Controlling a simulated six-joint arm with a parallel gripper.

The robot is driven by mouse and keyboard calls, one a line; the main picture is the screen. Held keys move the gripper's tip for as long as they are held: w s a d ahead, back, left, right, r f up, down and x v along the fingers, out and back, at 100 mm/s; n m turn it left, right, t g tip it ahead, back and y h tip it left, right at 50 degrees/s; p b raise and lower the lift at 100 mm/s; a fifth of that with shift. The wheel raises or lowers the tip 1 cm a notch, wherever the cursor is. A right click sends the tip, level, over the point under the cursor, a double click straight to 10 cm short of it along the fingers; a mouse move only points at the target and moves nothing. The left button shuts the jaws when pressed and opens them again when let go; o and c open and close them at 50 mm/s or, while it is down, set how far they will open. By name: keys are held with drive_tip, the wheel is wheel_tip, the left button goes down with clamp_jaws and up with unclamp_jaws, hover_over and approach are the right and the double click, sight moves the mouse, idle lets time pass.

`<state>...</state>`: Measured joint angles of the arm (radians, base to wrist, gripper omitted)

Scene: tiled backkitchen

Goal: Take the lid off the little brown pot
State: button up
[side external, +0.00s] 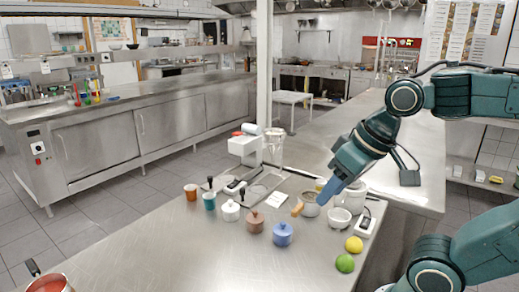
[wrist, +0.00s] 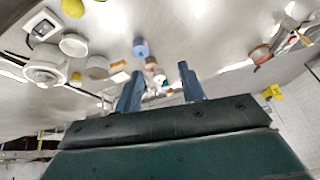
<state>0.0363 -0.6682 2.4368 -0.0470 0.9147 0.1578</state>
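The little brown pot (side external: 254,223) stands on the steel table in the side view, its knobbed lid on top. It shows small and blurred in the wrist view (wrist: 151,64), beyond my fingertips. My gripper (side external: 323,198) is to the right of the pot and above the table, with its blue fingers pointing down and left. In the wrist view my gripper (wrist: 160,70) has its two fingers wide apart, with nothing held between them.
A blue lidded pot (side external: 282,235) stands close right of the brown one, and a white pot (side external: 230,211) close left. A tan block (side external: 297,208), white bowl (side external: 339,219), lemon (side external: 354,244) and lime (side external: 345,263) lie to the right.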

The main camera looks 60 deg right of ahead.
drive_tip(key=w+d+f+m+g+y, duration=0.1)
drive_tip(key=w+d+m, duration=0.4)
drive_tip(key=w+m, duration=0.5)
drive_tip(key=w+d+f+m+g+y, duration=0.1)
drive_tip(key=w+d+f+m+g, duration=0.2)
drive_tip(key=w+d+m, duration=0.3)
drive_tip(key=w+m, duration=0.4)
drive_tip(key=w, duration=0.2)
drive_tip(key=shift+d+f+m+y, duration=0.2)
drive_tip(key=shift+f+m+y, duration=0.05)
drive_tip(key=shift+m+y, duration=0.15)
drive_tip(key=shift+f, duration=0.1)
hover_over(255, 211)
drive_tip(key=d, duration=0.2)
drive_tip(key=shift+s+a+f, duration=0.1)
drive_tip(key=shift+s+f, duration=0.05)
drive_tip(key=shift+f, duration=1.85)
drive_tip(key=shift+s+f, duration=0.15)
drive_tip(key=shift+f, duration=1.85)
drive_tip(key=shift+x, duration=2.65)
